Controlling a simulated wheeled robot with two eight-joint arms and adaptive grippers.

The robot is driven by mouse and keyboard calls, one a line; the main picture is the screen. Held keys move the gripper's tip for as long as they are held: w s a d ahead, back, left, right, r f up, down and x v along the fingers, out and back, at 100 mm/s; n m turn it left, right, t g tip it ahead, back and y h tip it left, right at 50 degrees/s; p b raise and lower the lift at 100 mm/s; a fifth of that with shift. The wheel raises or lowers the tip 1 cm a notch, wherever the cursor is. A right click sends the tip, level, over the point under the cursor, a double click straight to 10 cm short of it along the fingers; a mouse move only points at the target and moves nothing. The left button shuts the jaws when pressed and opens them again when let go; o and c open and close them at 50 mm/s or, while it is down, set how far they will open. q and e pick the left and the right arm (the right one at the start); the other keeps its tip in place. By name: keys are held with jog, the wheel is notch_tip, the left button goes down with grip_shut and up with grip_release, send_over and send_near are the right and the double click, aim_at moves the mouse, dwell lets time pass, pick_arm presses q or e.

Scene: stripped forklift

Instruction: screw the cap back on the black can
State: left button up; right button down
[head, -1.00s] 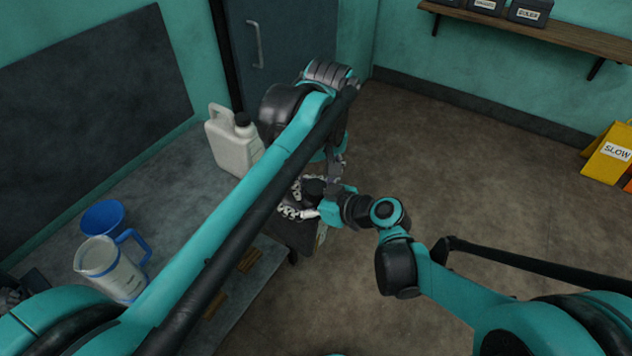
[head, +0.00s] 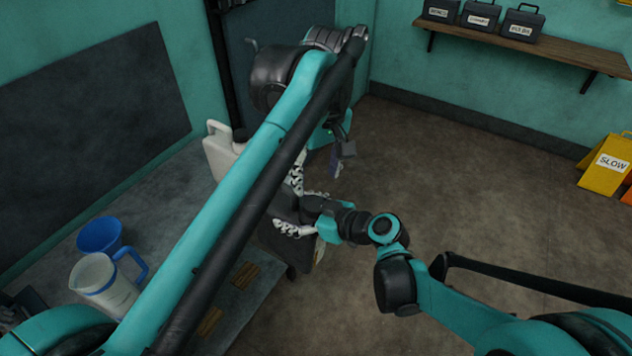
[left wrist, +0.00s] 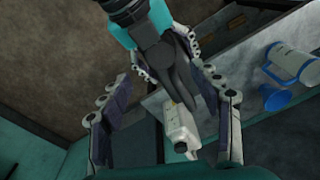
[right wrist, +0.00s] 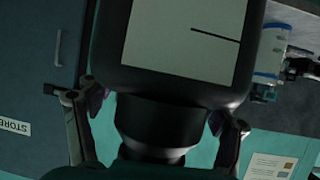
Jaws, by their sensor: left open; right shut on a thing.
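The black can (right wrist: 185,60) with a pale label fills the upper middle of the right wrist view. My right gripper (right wrist: 155,105) has its fingers on both sides of it and is shut on it. A dark round neck or cap part (right wrist: 155,130) points toward that camera; I cannot tell cap from neck. In the head view my left arm partly hides the right gripper (head: 290,210). My left gripper (head: 340,160) is open above and behind it. In the left wrist view the left fingers (left wrist: 165,95) stand wide apart, apparently empty, facing the right gripper.
A white jug (head: 222,155) stands at the back of the grey bench (head: 165,215). A blue funnel (head: 98,235) and a measuring jug (head: 102,288) with a blue handle stand nearer. Brown blocks (head: 245,275) lie by the bench edge.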

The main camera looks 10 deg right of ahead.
aim_at(314, 202)
pick_arm(q)
jog(key=f, duration=0.8)
jog(key=shift+w+a, duration=0.25)
jog(key=shift+w, duration=0.05)
jog(key=c, duration=1.2)
jog(key=o, duration=1.3)
